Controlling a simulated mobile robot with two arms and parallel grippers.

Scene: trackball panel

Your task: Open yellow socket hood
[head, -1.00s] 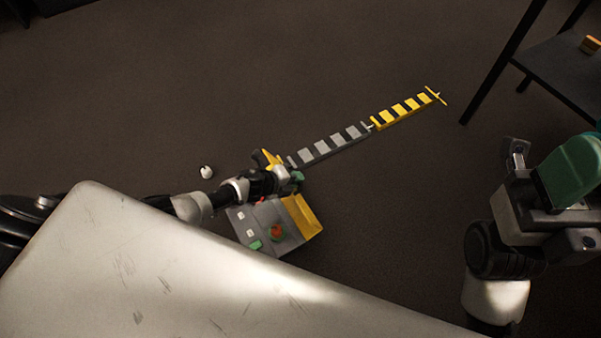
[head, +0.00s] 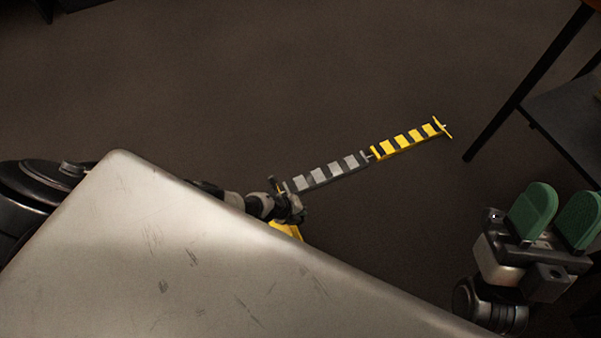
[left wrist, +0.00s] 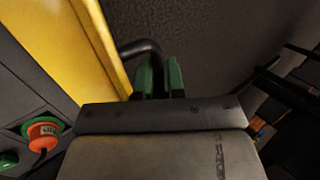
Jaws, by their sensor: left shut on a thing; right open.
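The yellow socket hood (left wrist: 58,45) fills the upper left of the left wrist view. A curved black handle (left wrist: 138,49) shows at its edge. My left gripper (left wrist: 158,72) has its green fingers closed together at this handle. In the head view a small yellow part of the hood (head: 286,230) shows just below my left gripper (head: 290,197). Most of the panel is hidden there. The grey panel face (left wrist: 25,90) shows in the left wrist view. My right gripper (head: 555,218) is open and empty at the right, far from the hood.
An orange-red knob (left wrist: 43,132) on a green ring sits on the panel, with a green part (left wrist: 8,160) below. A grey striped bar (head: 325,172) and yellow striped bar (head: 408,139) extend beyond my left gripper. A dark table (head: 560,115) stands right. Floor between is clear.

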